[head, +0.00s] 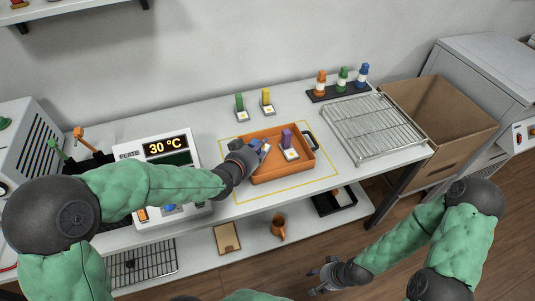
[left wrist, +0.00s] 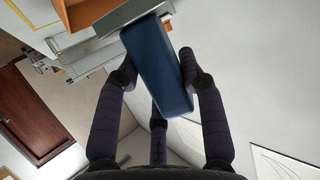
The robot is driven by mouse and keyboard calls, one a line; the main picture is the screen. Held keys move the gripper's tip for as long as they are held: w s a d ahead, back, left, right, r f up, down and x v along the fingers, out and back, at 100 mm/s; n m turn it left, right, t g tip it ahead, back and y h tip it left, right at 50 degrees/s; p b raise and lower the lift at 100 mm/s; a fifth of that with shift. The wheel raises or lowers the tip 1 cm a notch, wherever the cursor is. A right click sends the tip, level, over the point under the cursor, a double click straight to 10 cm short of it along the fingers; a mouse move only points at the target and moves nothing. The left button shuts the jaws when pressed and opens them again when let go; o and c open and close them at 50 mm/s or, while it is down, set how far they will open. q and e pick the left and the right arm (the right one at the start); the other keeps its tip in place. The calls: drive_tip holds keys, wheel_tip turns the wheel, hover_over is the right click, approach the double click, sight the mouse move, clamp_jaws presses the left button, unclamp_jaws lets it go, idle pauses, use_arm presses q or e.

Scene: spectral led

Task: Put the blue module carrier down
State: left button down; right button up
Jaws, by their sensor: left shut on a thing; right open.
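My left gripper (head: 254,150) is at the left part of the orange tray (head: 283,176). It is shut on the blue module carrier (left wrist: 158,65), whose blue block fills the upper middle of the left wrist view between the fingers. In the head view only a little of the carrier (head: 265,147) shows beside the fingers, and I cannot tell whether it touches the tray floor. A purple module carrier (head: 288,141) stands in the tray to its right. My right gripper (head: 318,277) is open and empty, low in front of the bench.
Green (head: 240,105) and yellow (head: 267,100) carriers stand behind the tray. A wire rack (head: 373,127) and a black holder with several coloured pieces (head: 339,91) are to the right. A plate device reading 30 °C (head: 165,147) is left. A cardboard box (head: 440,115) stands far right.

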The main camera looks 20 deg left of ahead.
sight(267, 146)
use_arm(q)
drive_tip(key=w+f+b, duration=0.1)
drive_tip(key=w+f, duration=0.3)
drive_tip(key=w+f+b, duration=0.1)
drive_tip(key=w+f, duration=0.1)
drive_tip(key=shift+w+d+b, duration=0.15)
drive_tip(key=shift+d+b, duration=0.2)
drive_tip(key=shift+d, duration=0.05)
drive_tip(key=shift+w+f, duration=0.2)
drive_tip(key=shift+f, duration=0.1)
drive_tip(key=shift+w+f+b, duration=0.15)
drive_tip(key=shift+f+b, duration=0.85)
drive_tip(key=shift+f, duration=0.55)
drive_tip(key=shift+f, duration=0.1)
drive_tip(key=shift+f, duration=0.1)
drive_tip(key=c, duration=1)
unclamp_jaws()
drive_tip(key=shift+c, duration=0.2)
